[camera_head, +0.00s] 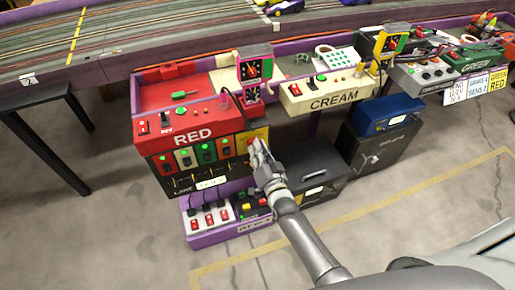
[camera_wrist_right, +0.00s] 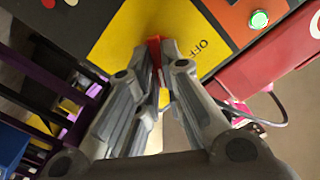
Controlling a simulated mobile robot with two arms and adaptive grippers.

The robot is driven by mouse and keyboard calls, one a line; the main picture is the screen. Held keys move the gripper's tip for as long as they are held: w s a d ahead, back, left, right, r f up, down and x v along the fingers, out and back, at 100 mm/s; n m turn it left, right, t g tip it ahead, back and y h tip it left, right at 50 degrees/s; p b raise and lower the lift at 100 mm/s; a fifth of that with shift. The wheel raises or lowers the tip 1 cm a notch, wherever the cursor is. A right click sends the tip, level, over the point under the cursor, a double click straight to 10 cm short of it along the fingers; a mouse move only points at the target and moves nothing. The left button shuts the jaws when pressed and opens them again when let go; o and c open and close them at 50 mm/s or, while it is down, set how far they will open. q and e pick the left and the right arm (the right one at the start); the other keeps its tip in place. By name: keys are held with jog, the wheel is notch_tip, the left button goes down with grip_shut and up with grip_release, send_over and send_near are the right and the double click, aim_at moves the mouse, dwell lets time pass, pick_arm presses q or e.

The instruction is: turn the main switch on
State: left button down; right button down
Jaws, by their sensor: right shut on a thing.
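The main switch is a yellow plate (camera_head: 262,131) with a red handle, on the front of the red station. In the right wrist view the yellow plate (camera_wrist_right: 122,40) carries the word OFF, and the red handle (camera_wrist_right: 154,50) shows between my fingertips. My right gripper (camera_head: 259,149) is at the plate, and in the wrist view its fingers (camera_wrist_right: 156,58) are shut on the red handle. The fingers hide much of the handle, so I cannot tell its exact angle. My left gripper is not in view.
The red station (camera_head: 180,137) has several small switches beside the plate. A green light (camera_wrist_right: 259,19) glows near it. The cream station (camera_head: 325,95), a blue box (camera_head: 385,115) and a dark safe (camera_head: 375,152) stand to the right. Open floor lies in front.

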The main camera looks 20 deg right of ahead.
jog(key=shift+m, duration=0.9)
jog(key=c, duration=1.6)
grip_release()
jog(key=shift+o, duration=0.2)
jog(key=s, duration=1.2)
jog(key=shift+d, duration=0.25)
